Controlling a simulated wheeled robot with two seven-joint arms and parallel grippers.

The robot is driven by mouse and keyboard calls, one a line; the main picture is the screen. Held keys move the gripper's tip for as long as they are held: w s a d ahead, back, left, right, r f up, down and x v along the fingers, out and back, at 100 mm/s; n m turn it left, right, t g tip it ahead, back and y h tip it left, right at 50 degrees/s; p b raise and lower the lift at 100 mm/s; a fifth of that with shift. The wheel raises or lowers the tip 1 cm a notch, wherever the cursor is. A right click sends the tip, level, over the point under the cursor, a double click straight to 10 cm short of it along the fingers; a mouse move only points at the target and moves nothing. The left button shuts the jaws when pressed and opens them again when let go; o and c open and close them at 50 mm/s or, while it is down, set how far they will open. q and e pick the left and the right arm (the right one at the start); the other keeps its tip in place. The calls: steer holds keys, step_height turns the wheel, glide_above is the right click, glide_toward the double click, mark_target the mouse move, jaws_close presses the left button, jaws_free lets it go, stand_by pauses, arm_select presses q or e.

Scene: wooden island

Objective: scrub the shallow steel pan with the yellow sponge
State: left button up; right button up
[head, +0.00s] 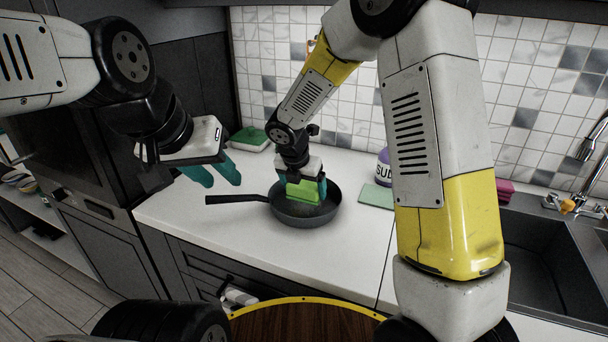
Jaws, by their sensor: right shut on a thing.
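The dark, shallow pan (312,218) sits upright on the white counter, its handle (236,199) pointing left. My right gripper (306,190) is over the pan and shut on the yellow-green sponge (303,195). The sponge is low inside the pan; I cannot tell whether it touches the bottom. The gripper hides part of the sponge and the pan's back rim. My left gripper (222,183), with teal fingers, is open and empty above the counter, left of the pan and near its handle.
A green item (250,137) lies at the back left. A green flat pad (376,195) and a labelled bottle (383,168) are right of the pan. The sink (545,255) and faucet (590,145) are far right. The counter (180,222) is clear left of the pan.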

mark_target(305, 198)
steer(key=shift+f, duration=1.5)
steer(key=shift+s+d, duration=0.15)
steer(key=shift+s, duration=0.55)
steer(key=shift+s, duration=0.1)
steer(key=shift+s, duration=0.25)
steer(key=shift+w+a, duration=0.2)
steer(key=shift+w, duration=0.9)
steer(key=shift+w+a, duration=0.15)
steer(key=shift+w, duration=0.9)
